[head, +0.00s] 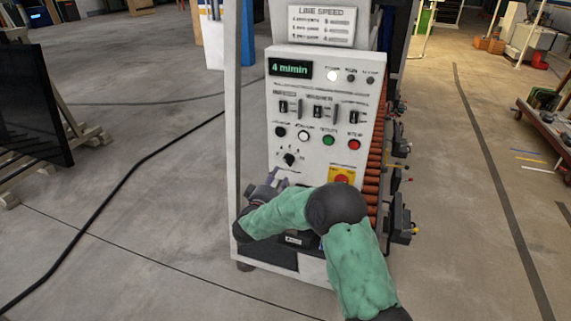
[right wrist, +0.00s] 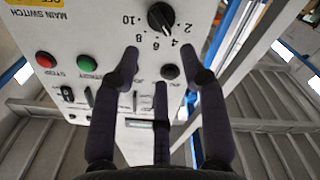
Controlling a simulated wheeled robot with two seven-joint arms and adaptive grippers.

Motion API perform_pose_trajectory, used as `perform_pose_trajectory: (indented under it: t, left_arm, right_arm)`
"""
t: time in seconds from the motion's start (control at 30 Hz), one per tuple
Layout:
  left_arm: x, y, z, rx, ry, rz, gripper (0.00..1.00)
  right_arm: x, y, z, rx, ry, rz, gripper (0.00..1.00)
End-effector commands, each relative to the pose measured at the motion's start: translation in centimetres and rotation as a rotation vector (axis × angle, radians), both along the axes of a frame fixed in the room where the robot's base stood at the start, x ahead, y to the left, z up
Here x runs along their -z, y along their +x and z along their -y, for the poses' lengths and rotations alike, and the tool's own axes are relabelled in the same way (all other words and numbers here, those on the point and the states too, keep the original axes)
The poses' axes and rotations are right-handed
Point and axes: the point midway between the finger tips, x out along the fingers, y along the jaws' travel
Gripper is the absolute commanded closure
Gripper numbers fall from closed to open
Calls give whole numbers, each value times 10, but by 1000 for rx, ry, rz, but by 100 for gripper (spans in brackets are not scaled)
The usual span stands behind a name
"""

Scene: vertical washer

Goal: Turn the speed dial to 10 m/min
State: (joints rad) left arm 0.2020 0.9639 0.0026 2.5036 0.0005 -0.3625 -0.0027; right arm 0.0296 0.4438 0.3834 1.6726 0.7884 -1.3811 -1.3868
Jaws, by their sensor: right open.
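The speed dial (head: 289,159) is a black knob low on the white control panel (head: 323,122). In the right wrist view the dial (right wrist: 161,18) appears upside down at the top, with the numbers 2 to 10 around it. The green display (head: 290,68) reads 4 m/min. My right gripper (head: 275,178) is just below and left of the dial in the head view. In the right wrist view my right gripper (right wrist: 160,75) has its fingers spread and empty, with the dial beyond the fingertips, not between them. My left gripper is not in view.
Black, white, green (head: 328,141) and red (head: 354,144) buttons sit above the dial. A red button on a yellow plate (head: 341,176) is to its right. Several switches (head: 318,112) are higher up. A frame post (head: 232,120) stands at the panel's left. Open floor lies left.

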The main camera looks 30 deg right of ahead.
Motion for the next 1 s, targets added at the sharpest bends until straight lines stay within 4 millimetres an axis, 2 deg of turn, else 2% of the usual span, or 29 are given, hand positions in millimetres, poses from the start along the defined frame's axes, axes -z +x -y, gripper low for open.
perform_pose_trajectory:
  t: [0.3,0.5,0.7,0.97,1.0]
  left_arm:
    - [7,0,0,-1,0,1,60]
    - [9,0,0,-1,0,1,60]
    - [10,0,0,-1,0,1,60]
    - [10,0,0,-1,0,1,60]
    - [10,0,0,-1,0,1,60]
  right_arm:
    - [2,36,43,1,1,0,56]
    - [2,54,63,-2,2,0,56]
    - [1,61,71,-3,2,0,56]
    - [1,62,72,-4,2,0,56]
    - [1,62,72,-4,2,0,62]
